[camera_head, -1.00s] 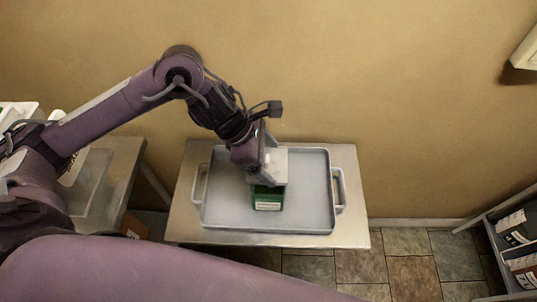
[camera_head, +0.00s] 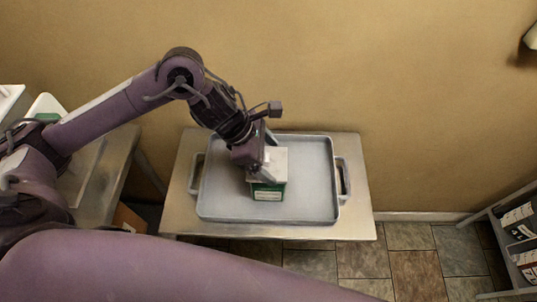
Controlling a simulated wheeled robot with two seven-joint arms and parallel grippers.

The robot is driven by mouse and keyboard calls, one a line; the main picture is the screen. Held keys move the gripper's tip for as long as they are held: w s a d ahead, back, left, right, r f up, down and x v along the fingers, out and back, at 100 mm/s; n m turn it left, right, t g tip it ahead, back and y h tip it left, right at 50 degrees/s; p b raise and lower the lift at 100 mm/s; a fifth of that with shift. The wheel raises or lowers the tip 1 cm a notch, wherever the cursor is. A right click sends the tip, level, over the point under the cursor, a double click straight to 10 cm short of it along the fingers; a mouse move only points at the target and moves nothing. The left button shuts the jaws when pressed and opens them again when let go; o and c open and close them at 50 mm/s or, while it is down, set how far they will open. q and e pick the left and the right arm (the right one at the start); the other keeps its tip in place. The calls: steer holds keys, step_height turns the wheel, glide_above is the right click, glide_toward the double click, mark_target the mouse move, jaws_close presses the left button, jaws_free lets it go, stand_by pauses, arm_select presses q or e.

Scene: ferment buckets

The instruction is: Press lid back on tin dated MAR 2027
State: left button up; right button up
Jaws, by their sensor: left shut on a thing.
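A green tin (camera_head: 267,190) with a white label on its front is at the middle of the grey tray (camera_head: 312,207). The label's print is too small to read. My left gripper (camera_head: 265,177) comes down from above and is shut on the green tin at its top. A pale grey-white block shows at the gripper, over the tin; I cannot tell if it is a lid or part of the gripper. The tin's top and any gap under the lid are hidden. My right gripper is not in view.
The tray has a handle at each side and lies on a small metal table (camera_head: 357,190) against the beige wall. A second metal surface (camera_head: 115,160) is at the left. A shelf (camera_head: 492,222) with dark containers stands at the far right. The tray's right side is bare.

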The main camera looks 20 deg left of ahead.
arm_select(q)
steer(key=shift+d, duration=0.15)
stand_by(0.6)
steer(key=shift+b, duration=0.6)
stand_by(0.5)
steer(key=shift+f+b, duration=0.55)
steer(key=shift+b, duration=0.9)
stand_by(1.2)
stand_by(0.3)
steer(key=o, duration=0.9)
steer(key=shift+o, duration=0.2)
steer(key=shift+r, duration=0.1)
steer(key=shift+r+p, duration=2.2)
steer(key=shift+r, duration=1.25)
